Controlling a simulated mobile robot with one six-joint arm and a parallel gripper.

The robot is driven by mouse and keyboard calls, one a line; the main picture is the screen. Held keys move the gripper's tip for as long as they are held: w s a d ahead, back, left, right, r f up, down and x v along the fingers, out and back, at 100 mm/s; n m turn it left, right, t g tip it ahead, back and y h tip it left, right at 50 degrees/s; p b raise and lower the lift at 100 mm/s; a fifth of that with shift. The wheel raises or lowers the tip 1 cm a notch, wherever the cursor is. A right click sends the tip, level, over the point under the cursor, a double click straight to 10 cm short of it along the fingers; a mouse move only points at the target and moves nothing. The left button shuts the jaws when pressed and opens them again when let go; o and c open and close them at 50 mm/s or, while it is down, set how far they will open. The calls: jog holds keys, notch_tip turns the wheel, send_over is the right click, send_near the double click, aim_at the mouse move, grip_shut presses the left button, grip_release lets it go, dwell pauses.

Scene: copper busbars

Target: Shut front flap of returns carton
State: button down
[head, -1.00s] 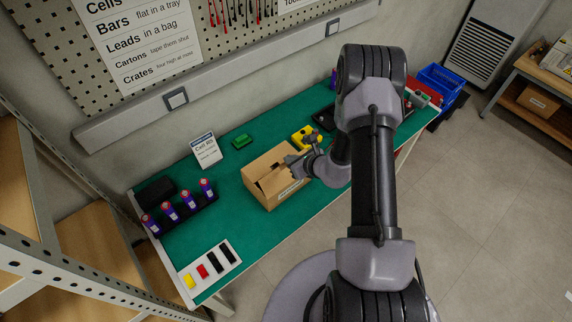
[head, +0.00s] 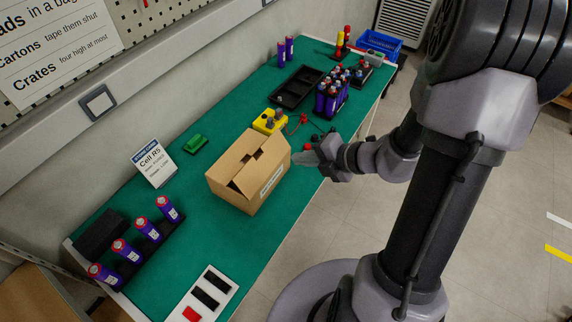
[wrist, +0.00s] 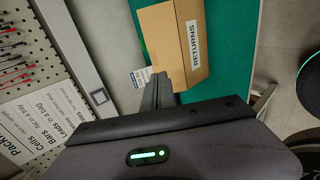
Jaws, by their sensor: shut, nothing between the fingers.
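The returns carton (head: 236,172) is a brown cardboard box on the green bench top. Its white label is on the side facing the bench's front edge and reads RETURNS in the wrist view (wrist: 172,55). In the head view its top flaps lie folded over unevenly, with a narrow dark gap near the middle. I cannot tell for certain whether the front flap lies fully flat. My gripper (head: 302,158) is shut and empty, just right of the carton at about its top edge. In the wrist view the closed fingers (wrist: 160,88) overlap the carton's edge; contact is unclear.
A yellow device (head: 268,122) with red and black leads stands just behind the carton. A green block (head: 195,144) and a Cell sign (head: 154,162) are to its left. A rack of purple cells (head: 140,240) is at front left. Black trays and more cells stand farther right.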

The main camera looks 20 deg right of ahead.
jog(key=b, duration=0.6)
send_near(261, 158)
jog(key=x, duration=0.5)
jog(key=shift+f, duration=0.35)
jog(key=shift+w+a+f, duration=0.3)
jog(key=shift+w+a, duration=0.15)
jog(key=shift+w, duration=0.05)
jog(key=shift+r+p, duration=0.15)
jog(key=shift+p, duration=0.25)
